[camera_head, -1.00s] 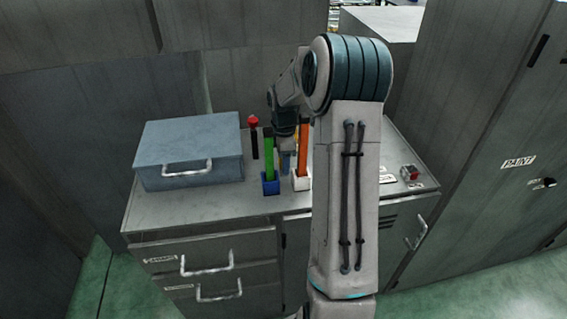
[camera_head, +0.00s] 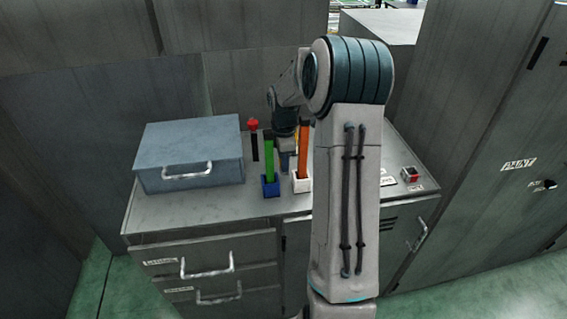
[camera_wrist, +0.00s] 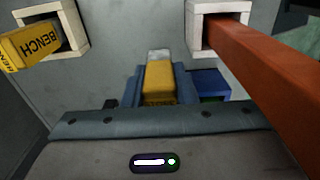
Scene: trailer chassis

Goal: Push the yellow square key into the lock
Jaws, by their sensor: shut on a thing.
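In the wrist view, my gripper (camera_wrist: 158,88) is shut on a yellow block (camera_wrist: 160,78) with a grey end, held between its two blue fingers. A second yellow block (camera_wrist: 28,44) marked BENCH stands at a white square-framed socket (camera_wrist: 70,18) at upper left. I cannot tell how deep it sits. In the head view, my gripper (camera_head: 286,160) is low over the cabinet top, behind and between the green and orange bars. The held block is hidden there.
The green bar (camera_head: 269,160) stands in a blue socket (camera_head: 270,189). The orange bar (camera_head: 303,150) stands in a white socket (camera_head: 300,184), close to my gripper. A blue-grey box (camera_head: 190,150) sits left, and a red button (camera_head: 411,173) right, on the cabinet top (camera_head: 200,207).

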